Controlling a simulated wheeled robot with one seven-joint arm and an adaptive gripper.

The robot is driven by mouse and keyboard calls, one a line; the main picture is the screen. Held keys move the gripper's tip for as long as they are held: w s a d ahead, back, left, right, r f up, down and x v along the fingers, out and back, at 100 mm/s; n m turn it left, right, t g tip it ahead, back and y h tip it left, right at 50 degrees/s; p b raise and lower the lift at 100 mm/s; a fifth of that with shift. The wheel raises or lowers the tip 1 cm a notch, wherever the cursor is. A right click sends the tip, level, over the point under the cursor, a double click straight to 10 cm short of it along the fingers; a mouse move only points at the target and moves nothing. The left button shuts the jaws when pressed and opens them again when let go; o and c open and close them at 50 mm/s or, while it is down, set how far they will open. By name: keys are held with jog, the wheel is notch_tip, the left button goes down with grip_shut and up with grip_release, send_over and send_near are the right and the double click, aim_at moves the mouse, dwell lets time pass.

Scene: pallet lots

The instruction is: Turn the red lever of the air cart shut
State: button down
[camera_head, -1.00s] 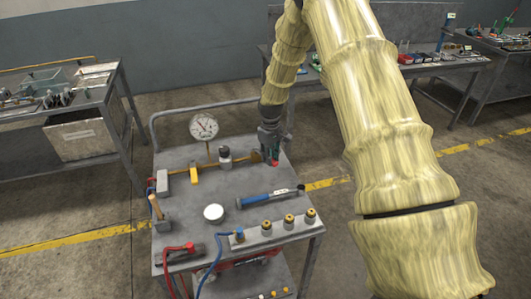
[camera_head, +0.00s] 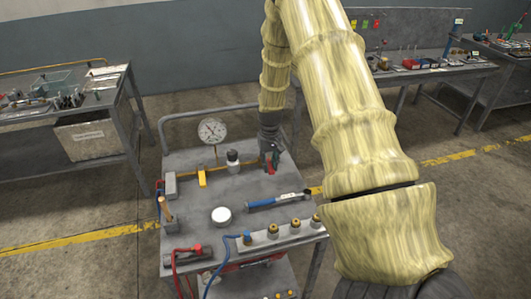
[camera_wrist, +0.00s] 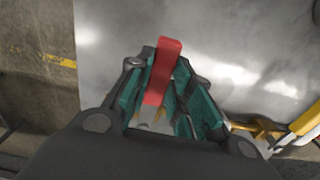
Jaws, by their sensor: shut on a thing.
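The air cart (camera_head: 190,222) stands in front of me with a grey metal top. The red lever (camera_wrist: 163,68) shows in the wrist view between the teal-padded fingers of my gripper (camera_wrist: 160,95). My gripper is shut on it, and the lever's red end sticks out past the fingers. In the head view my gripper (camera_head: 271,160) reaches down to the cart's far right part, at the right end of a brass pipe (camera_head: 222,174). The lever shows there only as a small red patch (camera_head: 269,168). The valve body under the lever is mostly hidden by my gripper.
A round gauge (camera_head: 212,131) rises from the pipe, with a yellow lever (camera_head: 202,179) left of my gripper. A blue-handled tool (camera_head: 272,202), a white round lid (camera_head: 221,215) and a brass-fitted manifold (camera_head: 283,233) lie nearer. Benches stand left and at the back right.

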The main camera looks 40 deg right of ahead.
aim_at(269, 164)
jog(key=shift+w+r, duration=0.15)
jog(key=shift+w, duration=0.05)
jog(key=c, duration=1.3)
grip_release()
jog(key=shift+s, duration=0.1)
notch_tip(269, 164, up, 12)
jog(key=shift+f, duration=0.1)
